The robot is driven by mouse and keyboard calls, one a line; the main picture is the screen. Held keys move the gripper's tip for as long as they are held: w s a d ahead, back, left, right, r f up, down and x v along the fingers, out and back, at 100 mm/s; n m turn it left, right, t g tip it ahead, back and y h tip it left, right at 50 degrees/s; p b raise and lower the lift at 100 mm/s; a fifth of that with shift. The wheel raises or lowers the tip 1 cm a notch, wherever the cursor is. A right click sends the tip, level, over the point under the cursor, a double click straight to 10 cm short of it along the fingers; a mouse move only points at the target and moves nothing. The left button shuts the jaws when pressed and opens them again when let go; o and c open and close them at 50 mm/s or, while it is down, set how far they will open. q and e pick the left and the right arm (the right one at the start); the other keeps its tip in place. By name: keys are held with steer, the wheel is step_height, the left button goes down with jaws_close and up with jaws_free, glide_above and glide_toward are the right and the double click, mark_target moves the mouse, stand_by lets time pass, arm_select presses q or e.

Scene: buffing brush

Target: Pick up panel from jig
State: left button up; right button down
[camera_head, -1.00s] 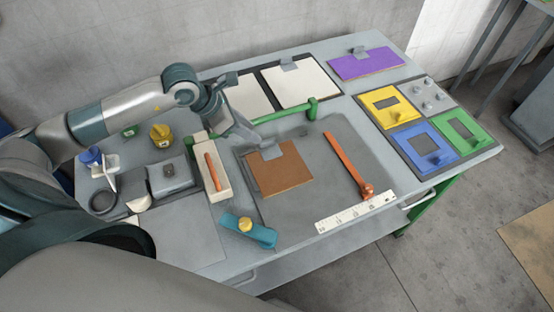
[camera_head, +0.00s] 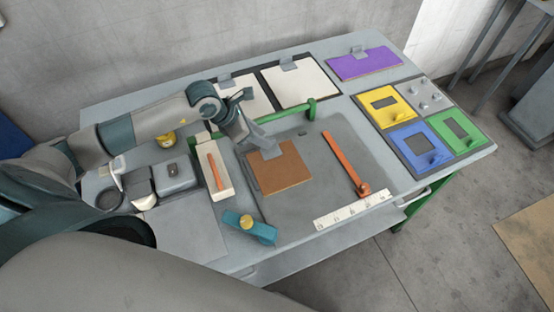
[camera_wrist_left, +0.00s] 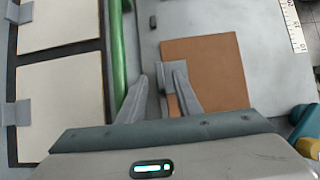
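My left gripper (camera_head: 254,128) is above the panel's far left side. In the left wrist view my left gripper (camera_wrist_left: 160,88) is open, its fingers apart. There the right finger overlaps the grey tab and the edge of the brown panel (camera_wrist_left: 215,70); I cannot tell whether they touch. The left finger is beside the green bar (camera_wrist_left: 117,50). My right gripper is not in view.
White panels (camera_head: 301,84) and a purple panel (camera_head: 364,63) lie at the back. Yellow, blue and green plates (camera_head: 457,132) are at the right. An orange-handled tool (camera_head: 345,160), a white ruler (camera_head: 352,209) and a teal block (camera_head: 262,232) lie around the brown panel.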

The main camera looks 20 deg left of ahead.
arm_select(q)
steer(key=shift+x, duration=1.05)
jaws_close()
